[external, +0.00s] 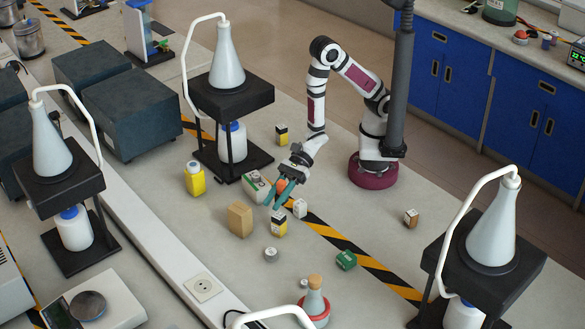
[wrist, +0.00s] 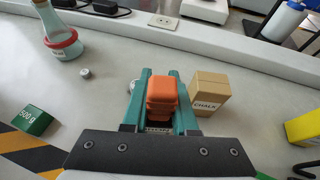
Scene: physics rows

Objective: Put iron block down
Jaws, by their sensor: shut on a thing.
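My gripper (external: 273,196) reaches down over the bench with its teal fingers closed around an orange block (external: 281,186). In the wrist view, the orange block (wrist: 163,92) sits between the two fingers (wrist: 163,100). A tan box marked CHALK (wrist: 209,93) stands just right of the fingers in the wrist view, and shows left of my gripper in the external view (external: 240,220).
A grey cylinder (external: 271,255), a green 500 g block (external: 346,260) and a red-ringed flask (external: 314,305) stand in front. Bench right of the striped tape is mostly clear.

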